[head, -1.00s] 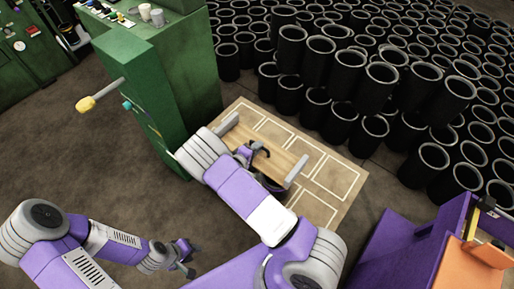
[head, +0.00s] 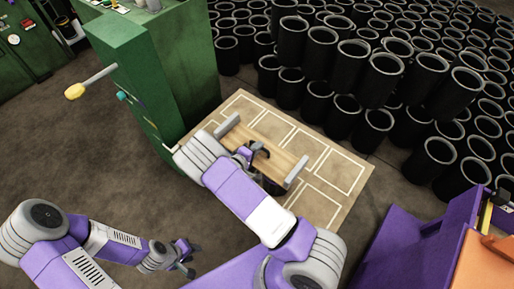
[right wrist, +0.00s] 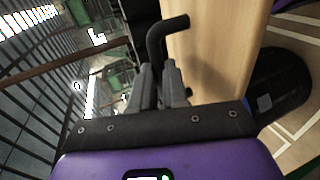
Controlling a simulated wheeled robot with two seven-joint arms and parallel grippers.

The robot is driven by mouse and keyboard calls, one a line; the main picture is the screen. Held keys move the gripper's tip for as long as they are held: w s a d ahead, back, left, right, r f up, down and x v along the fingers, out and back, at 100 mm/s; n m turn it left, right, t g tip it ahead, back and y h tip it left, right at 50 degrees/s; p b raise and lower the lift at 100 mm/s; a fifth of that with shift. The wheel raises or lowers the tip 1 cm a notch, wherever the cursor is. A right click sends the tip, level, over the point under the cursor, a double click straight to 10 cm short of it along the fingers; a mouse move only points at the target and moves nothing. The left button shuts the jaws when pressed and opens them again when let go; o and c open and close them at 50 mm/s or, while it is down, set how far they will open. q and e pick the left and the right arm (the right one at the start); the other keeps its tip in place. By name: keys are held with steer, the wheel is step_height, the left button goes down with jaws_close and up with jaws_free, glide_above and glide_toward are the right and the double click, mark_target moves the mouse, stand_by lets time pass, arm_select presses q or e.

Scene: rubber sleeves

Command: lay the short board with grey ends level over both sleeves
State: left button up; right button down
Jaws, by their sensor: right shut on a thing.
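The short board (head: 281,160) has a pale wood top, and its grey ends (head: 229,124) (head: 296,171) show in the head view. My right gripper (head: 257,153) is over its middle, shut on a black bent handle (right wrist: 165,38) that stands at the board. The wood also fills the upper middle of the right wrist view (right wrist: 222,50). A black sleeve (right wrist: 284,88) shows beside and beneath the board there; whether they touch, I cannot tell. The other sleeve is not clearly visible. My left gripper (head: 190,259) is open and empty at the lower left.
A wooden panel with white outlined rectangles (head: 335,170) lies below the board. A green cabinet (head: 150,85) with a yellow-knobbed lever (head: 76,91) stands left. Many black tubes (head: 380,80) are stacked behind. A purple and orange structure (head: 430,240) is at lower right.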

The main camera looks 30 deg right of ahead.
steer(key=shift+f+b, duration=0.35)
steer(key=shift+f, duration=0.2)
stand_by(0.4)
steer(key=c, duration=1.1)
jaws_free()
steer(key=shift+o, duration=0.2)
steer(key=shift+a, duration=0.1)
steer(key=p+v, duration=0.2)
steer(key=v, duration=0.5)
steer(key=shift+a+p, duration=0.2)
steer(key=shift+p, duration=0.15)
steer(key=shift+r, duration=0.1)
